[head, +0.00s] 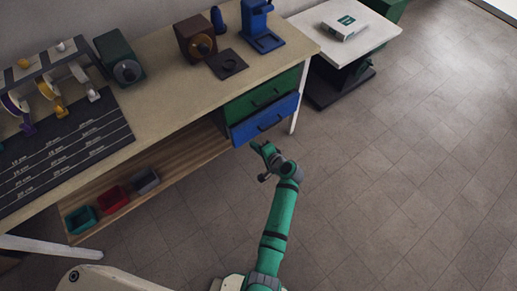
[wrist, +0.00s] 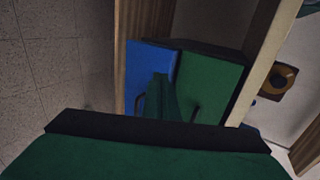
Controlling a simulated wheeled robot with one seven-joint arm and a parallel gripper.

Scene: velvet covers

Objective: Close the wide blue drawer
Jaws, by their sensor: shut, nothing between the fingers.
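The wide blue drawer (head: 266,121) is the lower of two drawers under the right end of the workbench. Its front seems to stand out a little past the green drawer (head: 262,94) above it; how far is hard to tell. My gripper (head: 257,147) is shut and empty, in front of and just below the blue front, apparently apart from it. In the wrist view, the gripper fingers (wrist: 160,88) point toward the drawers and cover part of the blue front (wrist: 135,65). The green front (wrist: 212,88) is to their right, with its dark handle visible.
The workbench top (head: 165,90) holds several machines and a marked dark mat (head: 65,150). A lower wooden shelf (head: 180,160) carries small coloured bins (head: 115,199). A white-topped side table (head: 365,35) stands at right. The tiled floor (head: 390,180) right of my arm is clear.

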